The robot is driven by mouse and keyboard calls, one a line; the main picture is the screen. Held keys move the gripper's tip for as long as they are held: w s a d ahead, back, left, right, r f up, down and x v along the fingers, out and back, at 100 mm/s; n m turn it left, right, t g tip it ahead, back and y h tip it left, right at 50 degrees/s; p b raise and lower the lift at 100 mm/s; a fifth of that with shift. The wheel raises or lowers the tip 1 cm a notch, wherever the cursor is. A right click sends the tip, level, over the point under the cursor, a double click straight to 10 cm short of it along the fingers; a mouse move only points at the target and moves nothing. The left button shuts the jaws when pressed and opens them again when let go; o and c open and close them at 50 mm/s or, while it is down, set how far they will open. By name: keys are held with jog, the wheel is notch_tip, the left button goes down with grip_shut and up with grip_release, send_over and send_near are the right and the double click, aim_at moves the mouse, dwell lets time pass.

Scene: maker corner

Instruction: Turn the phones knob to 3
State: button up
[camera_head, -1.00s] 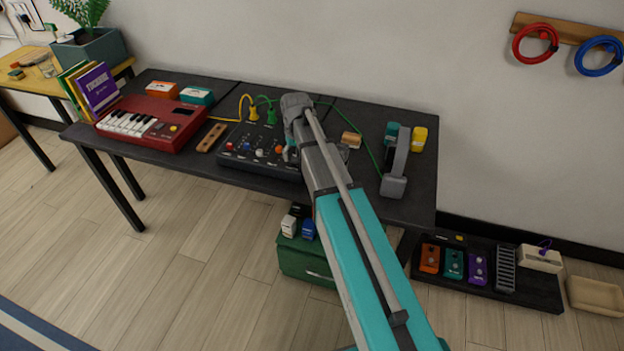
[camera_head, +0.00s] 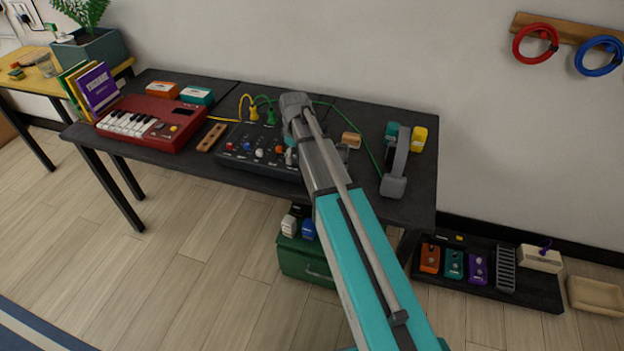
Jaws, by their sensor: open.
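A dark mixer (camera_head: 238,158) with several coloured knobs and two cable plugs, one yellow and one green, sits near the front of the black table. My gripper (camera_head: 291,157) is over the mixer's right end, pointing down, mostly hidden behind my own arm. It is open. I cannot tell whether it touches a knob. My arm hides the mixer's right edge.
A red keyboard (camera_head: 152,123) and a wooden block (camera_head: 211,138) stand left of the mixer. A green cable (camera_head: 368,148) runs behind my arm. Bare tabletop (camera_head: 345,187) shows right of my arm.

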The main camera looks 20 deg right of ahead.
aim_at(296, 155)
jog(key=n, duration=0.3)
notch_tip(296, 155, up, 14)
jog(key=p, duration=1.4)
jog(key=s+f+m+b, duration=0.2)
jog(key=s+m, duration=0.3)
jog(key=s, duration=0.5)
jog(key=s+f+m+b, duration=0.2)
jog(key=s+m, duration=0.3)
jog(key=s, duration=0.5)
jog(key=shift+s+a, duration=0.2)
jog(key=shift+s, duration=0.05)
jog(key=shift+f, duration=0.1)
dwell(0.7)
